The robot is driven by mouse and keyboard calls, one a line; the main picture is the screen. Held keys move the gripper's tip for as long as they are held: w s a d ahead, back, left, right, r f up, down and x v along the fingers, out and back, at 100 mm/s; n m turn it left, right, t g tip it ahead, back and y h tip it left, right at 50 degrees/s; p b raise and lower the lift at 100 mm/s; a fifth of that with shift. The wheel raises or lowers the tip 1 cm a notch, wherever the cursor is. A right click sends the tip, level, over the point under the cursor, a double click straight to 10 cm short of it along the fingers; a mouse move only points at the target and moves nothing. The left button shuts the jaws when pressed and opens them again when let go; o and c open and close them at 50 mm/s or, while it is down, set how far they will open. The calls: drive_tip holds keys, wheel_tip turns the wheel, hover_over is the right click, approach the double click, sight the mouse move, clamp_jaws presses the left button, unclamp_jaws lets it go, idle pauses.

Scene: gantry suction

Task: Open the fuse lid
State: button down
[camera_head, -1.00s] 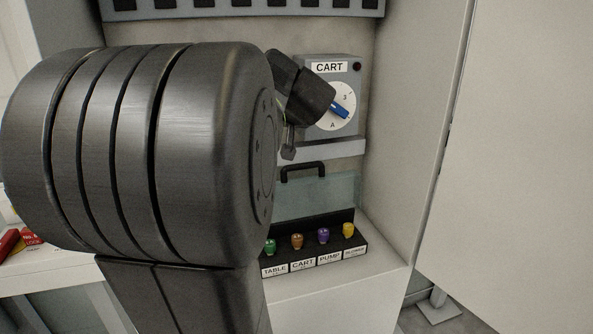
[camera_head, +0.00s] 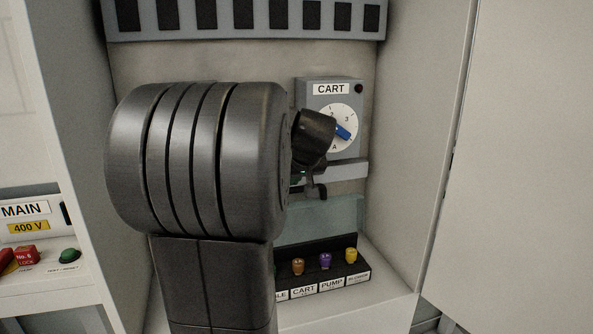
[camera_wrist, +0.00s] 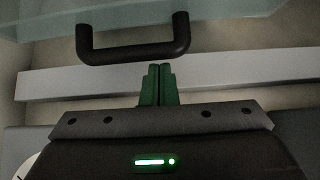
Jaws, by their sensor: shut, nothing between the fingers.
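The fuse lid (camera_head: 340,222) is a clear greenish panel above and behind a row of coloured fuses in the head view. Its black handle (camera_head: 322,191) is at its upper edge, partly hidden by my arm. In the wrist view the lid (camera_wrist: 120,14) fills the top, with the U-shaped handle (camera_wrist: 135,52) below it. My gripper (camera_wrist: 159,67) is shut and empty, its green fingertips just short of the handle's bar, near its right end. I cannot tell if they touch. In the head view the fingers are mostly hidden.
A grey rail (camera_wrist: 60,85) runs behind the fingers. Above the lid is a CART box (camera_head: 313,103) with a white dial and blue pointer. Labelled fuses in a black holder (camera_head: 363,272) stand below. Cabinet walls close in on both sides. A MAIN panel (camera_head: 20,230) is at left.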

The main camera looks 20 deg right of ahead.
drive_tip(key=shift+w+f, duration=0.3)
drive_tip(key=shift+f, duration=0.05)
drive_tip(key=shift+s+f+b, duration=0.2)
drive_tip(key=shift+s+b, duration=0.1)
drive_tip(key=shift+b, duration=0.55)
drive_tip(key=s+t+b, duration=0.1)
drive_tip(key=s+b, duration=0.1)
drive_tip(key=b, duration=0.2)
drive_tip(key=shift+s+d+t+b, duration=0.1)
drive_tip(key=shift+s+t+b, duration=0.1)
drive_tip(key=shift+t+b, duration=0.15)
drive_tip(key=shift+s+t+b, duration=0.45)
drive_tip(key=shift+s+b, duration=0.05)
drive_tip(key=shift+b, duration=0.25)
drive_tip(key=shift+r, duration=0.2)
